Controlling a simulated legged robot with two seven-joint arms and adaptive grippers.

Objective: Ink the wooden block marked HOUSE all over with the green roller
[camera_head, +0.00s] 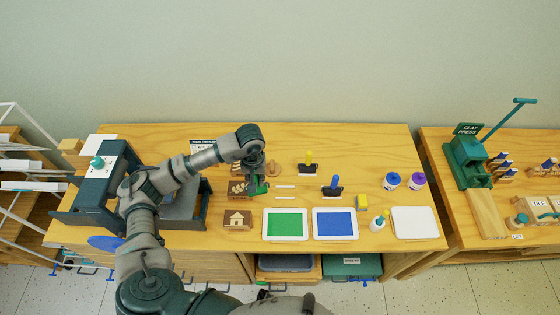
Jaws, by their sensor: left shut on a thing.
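A brown wooden block with a pale house picture (237,219) lies near the front of the table, left of the green ink tray (285,225). Its top shows brown and pale, with no green that I can see. My left gripper (254,180) is shut on the green roller (261,188), behind the house block and apart from it. The roller is partly hidden by the gripper. A second brown block with another picture (236,188) lies just left of the roller; I cannot tell whether they touch. My right gripper is not in view.
A blue ink tray (335,224) is right of the green one. A yellow roller (308,163) and a blue roller (332,186) stand behind. Jars (391,181), a bottle (378,221) and a white tray (414,222) are at right. A dark press (183,211) stands left.

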